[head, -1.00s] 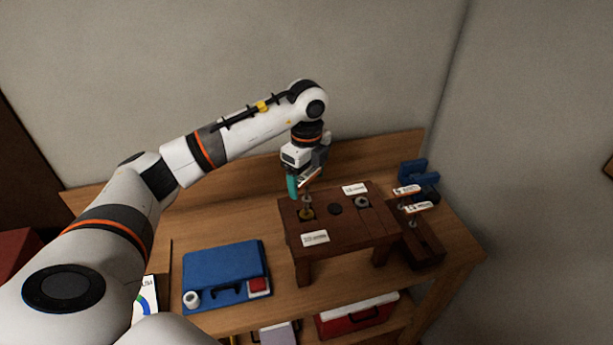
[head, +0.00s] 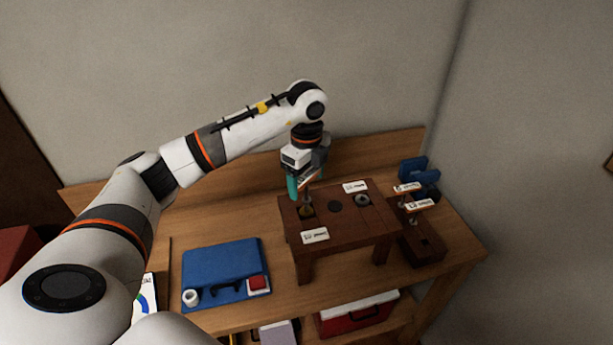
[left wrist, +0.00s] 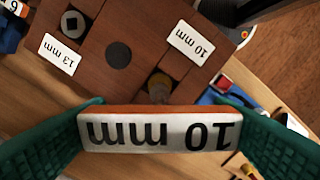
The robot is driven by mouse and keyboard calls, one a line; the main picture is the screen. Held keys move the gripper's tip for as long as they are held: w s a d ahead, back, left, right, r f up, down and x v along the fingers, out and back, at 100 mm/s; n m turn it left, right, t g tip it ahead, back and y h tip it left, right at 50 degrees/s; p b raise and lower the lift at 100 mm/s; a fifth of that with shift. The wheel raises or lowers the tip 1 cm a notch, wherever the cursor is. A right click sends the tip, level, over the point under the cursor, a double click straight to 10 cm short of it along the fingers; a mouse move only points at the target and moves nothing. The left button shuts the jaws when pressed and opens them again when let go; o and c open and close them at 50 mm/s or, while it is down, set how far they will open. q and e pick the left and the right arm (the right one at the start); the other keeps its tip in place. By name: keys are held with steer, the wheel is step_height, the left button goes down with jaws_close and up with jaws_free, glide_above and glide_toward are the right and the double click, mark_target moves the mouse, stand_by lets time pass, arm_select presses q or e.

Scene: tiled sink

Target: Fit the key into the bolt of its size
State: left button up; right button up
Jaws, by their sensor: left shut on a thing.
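My left gripper (head: 302,187) is shut on a key with an orange-edged white tag-like handle reading "10 mm" (left wrist: 160,134), held between its green fingers. The wooden stand (head: 345,235) has a brass-coloured bolt in a square recess next to a "10 mm" label; this bolt (left wrist: 160,88) lies just beyond the handle in the left wrist view. In the head view the key's shaft points down at the bolt (head: 306,211); I cannot tell whether its tip is inside. A grey bolt (head: 362,200) sits by the "13 mm" label (left wrist: 61,54). My right gripper is not in view.
Further keys with white tags (head: 418,205) stand in a dark wooden rack (head: 424,245) right of the stand, near a blue object (head: 412,170). A blue case (head: 225,270) lies to the left. A red box (head: 358,315) is below the bench top.

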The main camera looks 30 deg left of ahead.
arm_select(q)
steer(key=shift+f+b, duration=0.75)
steer(key=shift+f, duration=0.35)
steer(key=o, duration=1)
steer(key=shift+o, duration=0.2)
steer(key=shift+r, duration=0.1)
steer(key=shift+r, duration=0.3)
step_height(320, 180, up, 10)
steer(key=shift+f+b, duration=0.1)
steer(key=shift+b, duration=0.7)
steer(key=shift+r, duration=0.75)
steer(key=shift+f, duration=0.1)
